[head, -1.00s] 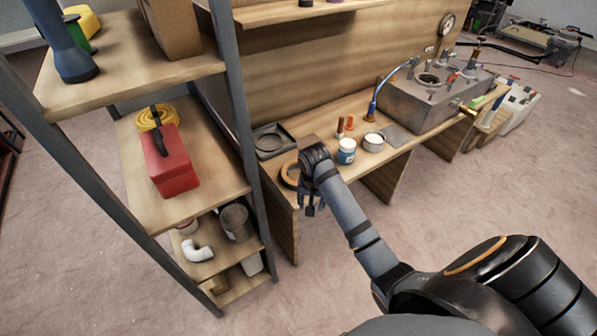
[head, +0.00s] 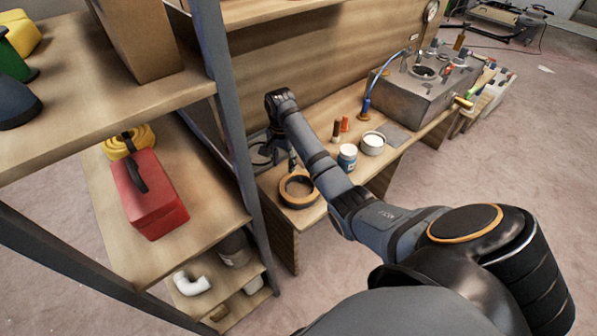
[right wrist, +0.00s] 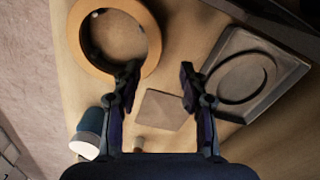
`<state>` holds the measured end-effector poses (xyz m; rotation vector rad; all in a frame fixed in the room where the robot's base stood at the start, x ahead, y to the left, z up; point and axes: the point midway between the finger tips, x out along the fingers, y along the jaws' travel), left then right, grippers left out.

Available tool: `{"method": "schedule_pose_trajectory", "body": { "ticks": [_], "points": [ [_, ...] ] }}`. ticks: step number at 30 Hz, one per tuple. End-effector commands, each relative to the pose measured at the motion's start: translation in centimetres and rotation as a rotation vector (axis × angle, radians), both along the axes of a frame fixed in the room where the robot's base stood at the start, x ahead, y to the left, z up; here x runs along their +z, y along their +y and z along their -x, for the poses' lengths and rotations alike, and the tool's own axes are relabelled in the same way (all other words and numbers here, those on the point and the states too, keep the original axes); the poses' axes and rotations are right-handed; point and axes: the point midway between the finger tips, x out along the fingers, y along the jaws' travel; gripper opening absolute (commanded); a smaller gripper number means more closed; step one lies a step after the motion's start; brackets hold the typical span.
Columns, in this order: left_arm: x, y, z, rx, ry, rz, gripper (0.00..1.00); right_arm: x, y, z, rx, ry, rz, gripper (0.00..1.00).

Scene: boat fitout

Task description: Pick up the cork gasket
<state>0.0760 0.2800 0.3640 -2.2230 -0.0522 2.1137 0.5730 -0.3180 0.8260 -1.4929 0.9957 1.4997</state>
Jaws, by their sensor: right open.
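The cork gasket appears to be the thick tan ring (head: 299,203) lying flat near the front left end of the workbench. It also shows at the upper left in the right wrist view (right wrist: 152,35). My right gripper (head: 291,162) hangs just behind the ring in the head view, partly hidden by its arm. In the right wrist view the fingers (right wrist: 160,74) are apart with nothing between them. The left fingertip overlaps the ring's edge in the picture; whether it touches cannot be told. My left gripper is out of view.
A grey square tray (right wrist: 290,68) with a round recess lies on the right in the wrist view, and a small flat square plate (right wrist: 163,110) below the fingers. A blue-labelled jar (head: 347,157) and a white tin (head: 373,144) stand nearby. The shelf post (head: 230,110) rises close left.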

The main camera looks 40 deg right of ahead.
Motion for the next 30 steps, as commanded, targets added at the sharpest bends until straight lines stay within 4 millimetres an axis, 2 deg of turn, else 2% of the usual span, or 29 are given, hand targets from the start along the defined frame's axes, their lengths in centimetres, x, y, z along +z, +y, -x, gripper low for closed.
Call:
{"method": "schedule_pose_trajectory", "body": {
  "ticks": [3, 6, 9, 13, 17, 21, 30],
  "points": [
    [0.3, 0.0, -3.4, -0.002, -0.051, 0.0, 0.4, -0.2, 0.0, 0.0, 0.001, 0.0, 0.0, 0.43],
    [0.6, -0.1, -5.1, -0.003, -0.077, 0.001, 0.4, -1.3, -0.1, 0.4, 0.001, 0.004, 0.001, 0.43],
    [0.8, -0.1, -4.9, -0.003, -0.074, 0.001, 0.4, -3.0, -0.3, 0.8, 0.001, 0.004, 0.001, 0.43],
    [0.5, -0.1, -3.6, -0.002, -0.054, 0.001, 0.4, -4.9, -0.3, 0.8, 0.002, 0.001, -0.001, 0.43],
    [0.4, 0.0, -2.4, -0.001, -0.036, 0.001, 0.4, -5.4, -0.3, 0.7, 0.002, 0.0, 0.0, 0.43],
    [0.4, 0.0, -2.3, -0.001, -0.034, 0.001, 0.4, -5.4, -0.3, 0.7, 0.002, 0.0, 0.0, 0.43],
    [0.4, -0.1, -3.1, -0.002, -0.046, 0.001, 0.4, -5.3, -0.3, 0.7, 0.001, 0.0, 0.001, 0.04]
  ]
}}
